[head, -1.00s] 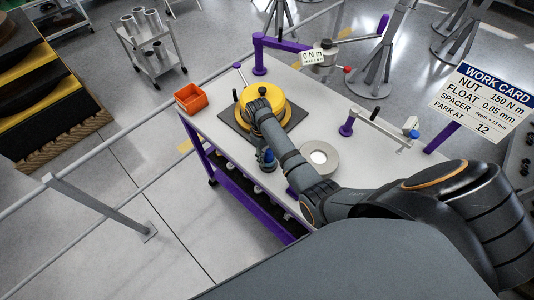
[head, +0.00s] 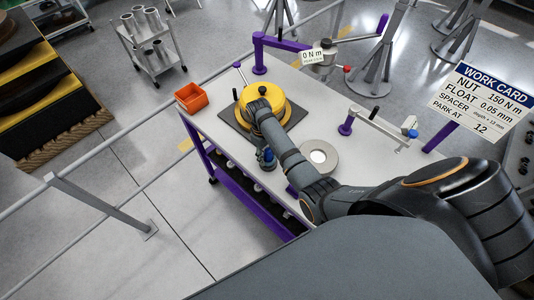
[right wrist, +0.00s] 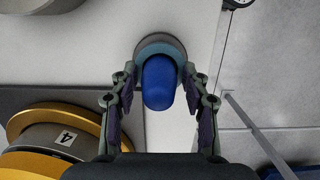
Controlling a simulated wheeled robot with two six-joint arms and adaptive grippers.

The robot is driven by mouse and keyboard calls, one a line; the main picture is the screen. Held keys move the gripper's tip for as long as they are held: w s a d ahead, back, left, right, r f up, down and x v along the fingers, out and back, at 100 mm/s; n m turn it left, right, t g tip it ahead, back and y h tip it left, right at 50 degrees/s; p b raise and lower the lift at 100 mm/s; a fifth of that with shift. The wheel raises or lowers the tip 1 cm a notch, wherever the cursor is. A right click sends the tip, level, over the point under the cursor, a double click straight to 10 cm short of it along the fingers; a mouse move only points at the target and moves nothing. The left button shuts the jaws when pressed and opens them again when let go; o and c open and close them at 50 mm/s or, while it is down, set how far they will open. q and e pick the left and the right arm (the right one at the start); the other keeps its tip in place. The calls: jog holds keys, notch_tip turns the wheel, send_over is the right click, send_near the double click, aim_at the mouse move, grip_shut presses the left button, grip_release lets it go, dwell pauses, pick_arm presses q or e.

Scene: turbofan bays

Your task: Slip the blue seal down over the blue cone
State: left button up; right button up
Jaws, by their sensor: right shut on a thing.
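The blue cone (right wrist: 159,86), dark blue with a rounded tip, stands near the bench edge; in the head view it shows small beside my forearm (head: 268,155). The blue seal (right wrist: 160,48) is a lighter, teal-blue ring. It appears around the cone, below the tip, with a grey round base beyond it. My right gripper (right wrist: 162,72) has a finger on each side of the ring and is shut on it. The near side of the ring is hidden by the cone, so I cannot tell how low it sits. My left gripper is not in view.
A yellow round housing (head: 276,98) on a dark plate stands beside the cone. A silver ring (head: 331,164) lies on the white bench (head: 222,116). An orange bin (head: 191,98) stands at the far left corner. Purple-based fixtures line the bench's far side.

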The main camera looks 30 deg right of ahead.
jog(key=shift+f, duration=0.6)
dwell(0.8)
jog(key=o, duration=1)
jog(key=r, duration=0.5)
jog(key=w+r, duration=0.1)
jog(key=r, duration=0.1)
jog(key=shift+a+r, duration=0.2)
jog(key=shift+w, duration=0.1)
